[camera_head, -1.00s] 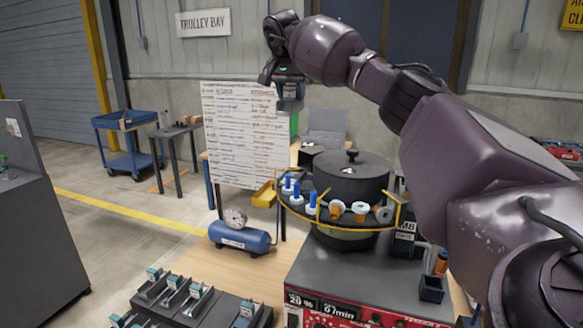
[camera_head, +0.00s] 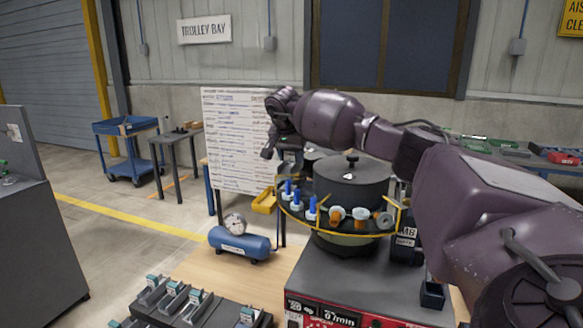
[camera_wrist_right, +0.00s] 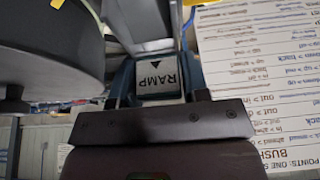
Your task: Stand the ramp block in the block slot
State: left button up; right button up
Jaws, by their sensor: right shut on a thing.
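The ramp block (camera_wrist_right: 158,77) has a white label reading RAMP with an arrow, and teal sides. In the right wrist view it sits between the fingers of my right gripper (camera_wrist_right: 158,95), which is shut on it. In the head view my right gripper (camera_head: 281,150) hangs in front of the whiteboard, behind and left of the bowl feeder (camera_head: 352,182). The block is small and partly hidden there. I cannot pick out the block slot for sure. My left gripper is not in view.
A yellow-railed track with blue and orange-and-white parts (camera_head: 338,214) circles the bowl. A blue air tank (camera_head: 239,244) stands left of it. A dark rack (camera_head: 165,315) of several teal-topped blocks lies at front left. The whiteboard (camera_head: 233,125) is close behind the gripper.

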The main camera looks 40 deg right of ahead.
aim_at(291, 161)
notch_tip(291, 161, down, 4)
jog(key=shift+r, duration=0.2)
jog(key=shift+f, duration=0.2)
jog(key=o, duration=1.1)
jog(key=shift+c, duration=0.2)
jog(key=shift+r, duration=0.1)
jog(key=shift+r, duration=0.3)
jog(key=v, duration=1)
jog(key=shift+b, duration=0.35)
jog(key=shift+v, duration=0.75)
